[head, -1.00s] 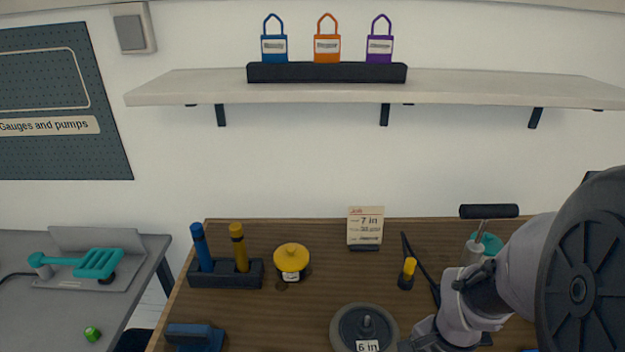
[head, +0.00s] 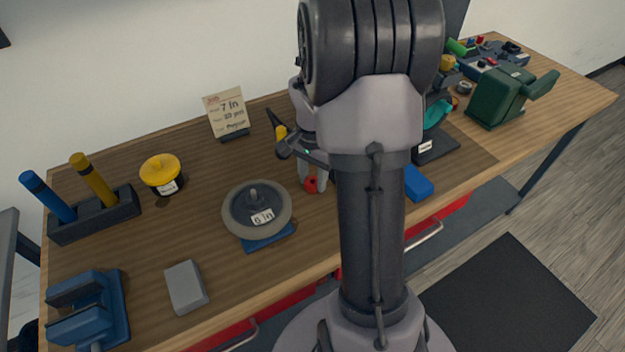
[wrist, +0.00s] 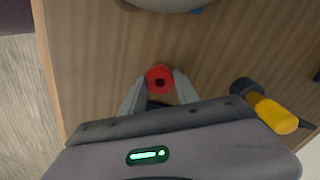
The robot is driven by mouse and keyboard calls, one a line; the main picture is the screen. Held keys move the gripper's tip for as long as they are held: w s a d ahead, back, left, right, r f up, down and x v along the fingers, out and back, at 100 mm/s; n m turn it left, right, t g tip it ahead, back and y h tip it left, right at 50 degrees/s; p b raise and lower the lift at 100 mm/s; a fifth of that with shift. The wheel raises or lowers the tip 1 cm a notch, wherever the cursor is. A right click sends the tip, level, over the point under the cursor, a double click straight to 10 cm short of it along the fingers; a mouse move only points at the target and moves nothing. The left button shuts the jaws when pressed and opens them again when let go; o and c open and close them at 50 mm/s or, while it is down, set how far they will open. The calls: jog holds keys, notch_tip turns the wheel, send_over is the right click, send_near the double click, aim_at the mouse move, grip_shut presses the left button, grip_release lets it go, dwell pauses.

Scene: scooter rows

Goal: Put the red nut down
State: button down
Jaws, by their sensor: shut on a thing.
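The red nut (wrist: 159,79) is a small red ring with a dark hole, between my fingertips in the wrist view. It also shows in the head view (head: 312,184), low at the wooden bench top (head: 150,235). My gripper (wrist: 158,82) is shut on the nut; in the head view my gripper (head: 312,181) points down just right of the grey round wheel marked "6 in" (head: 238,222). Whether the nut touches the bench I cannot tell. My own arm hides part of the bench to the right.
A yellow-handled tool (wrist: 272,112) lies right of my gripper in the wrist view. A blue block (head: 417,183), a grey block (head: 186,287), a yellow-lidded pot (head: 161,170) and a job card (head: 226,112) are on the bench. Bare wood lies around the nut.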

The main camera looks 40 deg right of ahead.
jog(key=shift+f, duration=0.2)
jog(key=c, duration=0.9)
grip_release()
jog(key=shift+r, duration=0.1)
